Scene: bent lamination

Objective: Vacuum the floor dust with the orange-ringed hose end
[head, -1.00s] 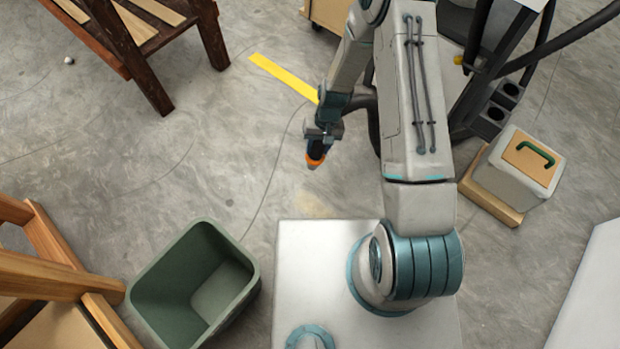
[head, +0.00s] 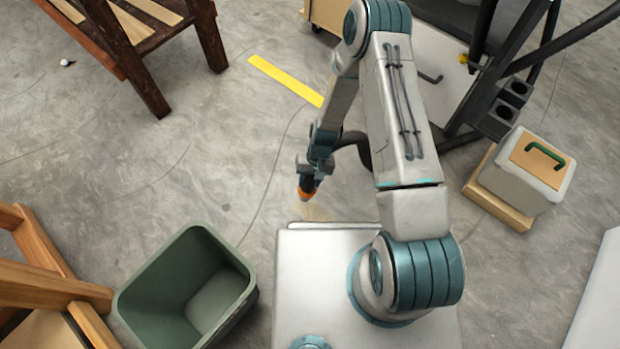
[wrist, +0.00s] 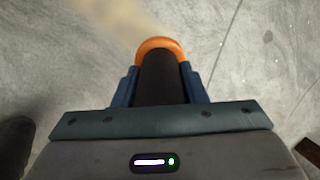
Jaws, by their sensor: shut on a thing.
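My gripper (head: 308,178) is shut on the dark hose end with the orange ring (head: 306,192). It holds the hose end pointing down, low over the floor just beyond my pale base. In the wrist view the orange ring (wrist: 160,44) sits at the tip of the dark tube between the two blue fingers. A tan patch of dust (wrist: 118,15) lies on the floor just past the ring. In the head view the dust (head: 318,213) is a faint smear beside the hose end, partly cut off by my base. I cannot tell whether the ring touches the floor.
A green bin (head: 190,290) stands left of my base. A grey box with a green handle (head: 525,170) sits on the right. Wooden furniture (head: 35,265) is at the left edge. A yellow strip (head: 285,80) lies on open floor beyond the gripper.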

